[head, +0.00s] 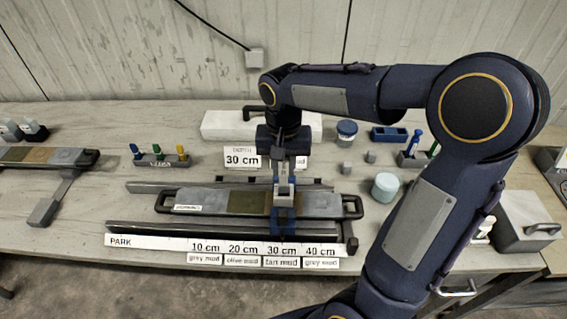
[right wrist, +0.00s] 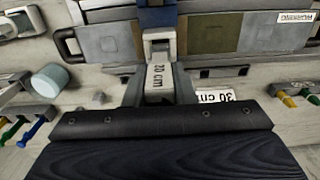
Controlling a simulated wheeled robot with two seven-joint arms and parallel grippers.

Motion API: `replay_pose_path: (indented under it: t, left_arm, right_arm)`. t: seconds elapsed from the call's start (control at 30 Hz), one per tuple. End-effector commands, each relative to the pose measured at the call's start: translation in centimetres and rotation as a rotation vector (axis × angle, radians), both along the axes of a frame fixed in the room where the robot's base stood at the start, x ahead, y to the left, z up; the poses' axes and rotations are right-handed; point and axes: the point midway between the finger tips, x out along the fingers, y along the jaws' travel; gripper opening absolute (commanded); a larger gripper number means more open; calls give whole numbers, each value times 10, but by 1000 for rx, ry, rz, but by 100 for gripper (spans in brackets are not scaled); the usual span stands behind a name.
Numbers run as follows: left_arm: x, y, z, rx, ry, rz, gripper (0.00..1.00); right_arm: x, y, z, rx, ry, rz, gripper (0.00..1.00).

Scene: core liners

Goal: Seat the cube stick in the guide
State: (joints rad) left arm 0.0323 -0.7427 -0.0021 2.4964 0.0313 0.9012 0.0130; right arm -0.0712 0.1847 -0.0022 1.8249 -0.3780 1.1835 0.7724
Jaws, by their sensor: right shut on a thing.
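My right gripper (head: 284,182) reaches down over the core liner (head: 187,200) from behind. It is shut on a light grey piece, which I take to be the cube stick (right wrist: 158,84); a cm marking shows on it in the right wrist view. A blue guide (head: 284,225) straddles the liner directly below, by the tan section and the 30 cm mark; it also shows in the right wrist view (right wrist: 157,16). The stick's lower end meets the guide region; how deep it sits is hidden. My left gripper is not in view.
Rails (head: 140,229) flank the liner, with a marked scale (head: 150,242) along the front. A 30 cm card (head: 241,161) stands behind. Small grey cubes (head: 346,168), a pale round container (head: 385,187) and a grey box (head: 522,222) lie to the right. Another liner (head: 12,154) lies left.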

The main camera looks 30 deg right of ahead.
Motion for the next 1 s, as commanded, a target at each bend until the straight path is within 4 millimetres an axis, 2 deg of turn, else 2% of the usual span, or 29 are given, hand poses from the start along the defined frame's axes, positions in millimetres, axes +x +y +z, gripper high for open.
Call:
replay_pose_path:
  t: [0.7,1.0]
  left_arm:
    - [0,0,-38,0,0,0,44]
    - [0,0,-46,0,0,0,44]
  right_arm:
    - [0,0,-46,0,0,0,1]
    - [0,0,-56,0,0,0,1]
